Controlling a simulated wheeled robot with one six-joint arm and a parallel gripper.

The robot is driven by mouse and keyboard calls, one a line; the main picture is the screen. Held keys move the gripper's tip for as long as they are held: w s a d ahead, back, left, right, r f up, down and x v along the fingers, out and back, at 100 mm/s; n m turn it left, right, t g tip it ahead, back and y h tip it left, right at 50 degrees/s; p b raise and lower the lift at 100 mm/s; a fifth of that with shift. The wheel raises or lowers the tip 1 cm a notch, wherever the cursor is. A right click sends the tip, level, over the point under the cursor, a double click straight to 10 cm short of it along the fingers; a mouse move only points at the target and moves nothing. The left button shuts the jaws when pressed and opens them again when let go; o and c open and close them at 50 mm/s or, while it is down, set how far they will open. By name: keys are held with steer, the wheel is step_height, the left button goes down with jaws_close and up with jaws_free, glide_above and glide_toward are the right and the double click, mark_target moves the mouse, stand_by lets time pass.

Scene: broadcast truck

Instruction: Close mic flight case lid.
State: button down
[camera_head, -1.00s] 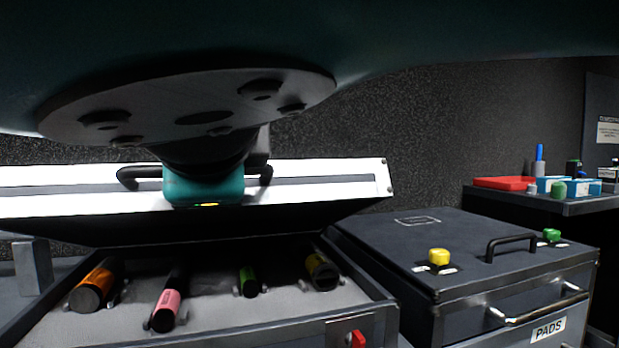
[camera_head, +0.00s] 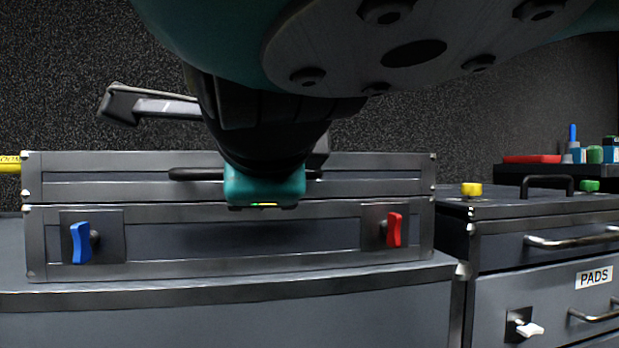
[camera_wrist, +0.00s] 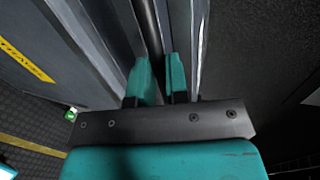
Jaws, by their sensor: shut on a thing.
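The mic flight case (camera_head: 240,240) stands on a grey surface with its front facing me. Its lid (camera_head: 100,178) lies level on the case body, with only a thin seam between them. The dark lid handle (camera_head: 197,174) runs along the lid's front. My gripper (camera_head: 264,188) is shut on this handle, and its teal fingers hide the handle's middle. The wrist view shows the fingertips (camera_wrist: 159,78) around the dark bar (camera_wrist: 150,30). A blue latch (camera_head: 81,243) is at front left and a red latch (camera_head: 394,230) at front right, both upright. The microphones inside are hidden.
A grey drawer unit labelled PADS (camera_head: 545,270) stands close on the right, with a yellow knob (camera_head: 471,190) and a black handle (camera_head: 547,182) on top. A red tray (camera_head: 532,159) and small items stand farther back right. A dark textured wall is behind.

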steer(key=shift+f, duration=1.1)
steer(key=c, duration=1.1)
jaws_free()
steer(key=shift+r, duration=0.1)
